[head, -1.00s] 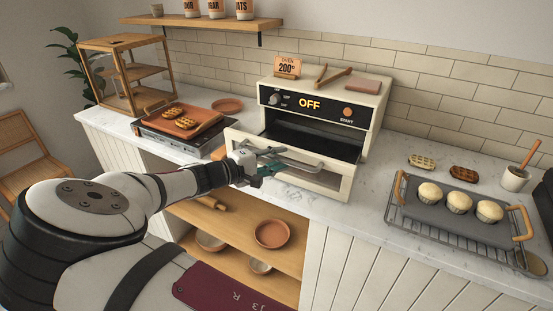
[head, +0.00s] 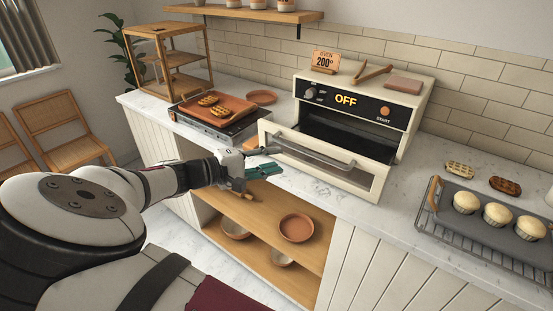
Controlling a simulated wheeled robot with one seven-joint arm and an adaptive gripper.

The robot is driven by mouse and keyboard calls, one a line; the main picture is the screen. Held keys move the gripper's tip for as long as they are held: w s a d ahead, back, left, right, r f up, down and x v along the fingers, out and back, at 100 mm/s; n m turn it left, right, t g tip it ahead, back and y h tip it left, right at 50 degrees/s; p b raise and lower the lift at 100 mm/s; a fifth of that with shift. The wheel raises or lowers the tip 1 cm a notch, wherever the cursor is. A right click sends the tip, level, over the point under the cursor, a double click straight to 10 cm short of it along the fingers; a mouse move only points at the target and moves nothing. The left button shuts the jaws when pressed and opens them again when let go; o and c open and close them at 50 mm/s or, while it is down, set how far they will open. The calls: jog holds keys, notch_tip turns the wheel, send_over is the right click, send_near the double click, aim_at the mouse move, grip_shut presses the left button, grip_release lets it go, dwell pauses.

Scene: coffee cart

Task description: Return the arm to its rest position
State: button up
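My arm reaches from the lower left of the head view toward the oven. My gripper (head: 267,161) is at its end, just left of the lowered door (head: 330,168) of the cream oven and in front of the counter edge. Its two fingers, with teal parts, stand apart with nothing between them. The oven (head: 412,95) shows OFF on its display, and its door hangs open with a metal handle along it. The dark inside of the oven shows only in part.
A hot plate with an orange tray (head: 218,108) of waffles stands left of the oven. A wire rack (head: 470,243) with a grey tray of muffins is at the right. Below my gripper is an open shelf (head: 255,222) with bowls. Chairs stand at the far left.

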jog(key=s+d+r+m+g+y, duration=0.1)
jog(key=s+d+m+g+y, duration=0.2)
jog(key=d, duration=0.5)
jog(key=s+d+r+m+g+y, duration=0.1)
jog(key=s+d+r+g+y, duration=0.1)
jog(key=s+d+g+y, duration=0.45)
jog(key=s+d+r+m+t+y, duration=0.1)
jog(key=s+d+r+t, duration=0.1)
jog(key=s, duration=0.5)
jog(key=s+d+r+m+t+y, duration=0.1)
jog(key=s+d+r+t+y, duration=0.1)
jog(key=s+r, duration=0.3)
jog(key=s+d+r+m+t+y, duration=0.1)
jog(key=s+d+r+t, duration=0.1)
jog(key=s, duration=0.7)
jog(key=shift+s+d+r, duration=0.15)
jog(key=shift+d+r, duration=0.4)
jog(key=shift+r, duration=0.4)
